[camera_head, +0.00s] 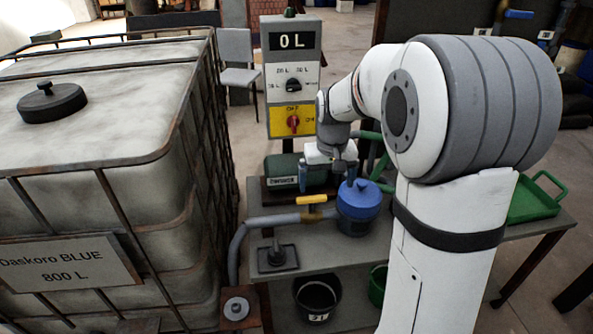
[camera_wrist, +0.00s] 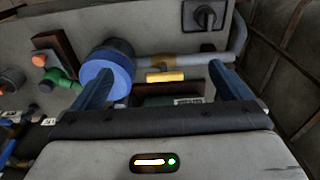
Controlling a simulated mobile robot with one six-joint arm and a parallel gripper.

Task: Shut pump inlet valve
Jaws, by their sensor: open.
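The valve's yellow handle (camera_head: 312,199) sits above the grey pipe (camera_head: 275,222) that runs from the tank side to the blue-topped pump (camera_head: 360,198). The handle lies roughly along the pipe. In the wrist view the yellow handle (camera_wrist: 165,76) shows between my two fingers, with the blue pump top (camera_wrist: 106,70) by the left finger. My gripper (camera_head: 327,182) hangs above and behind the handle in the head view. In the wrist view my gripper (camera_wrist: 161,72) is open and empty, its blue fingers wide apart and not visibly touching the handle.
A large caged tank (camera_head: 110,200) labelled Daskoro BLUE stands at left. A control post (camera_head: 292,75) reads 0 L and has a red knob on yellow. A black fitting (camera_head: 277,257) is on the bench. A black bucket (camera_head: 317,295) and a green tray (camera_head: 535,200) are nearby.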

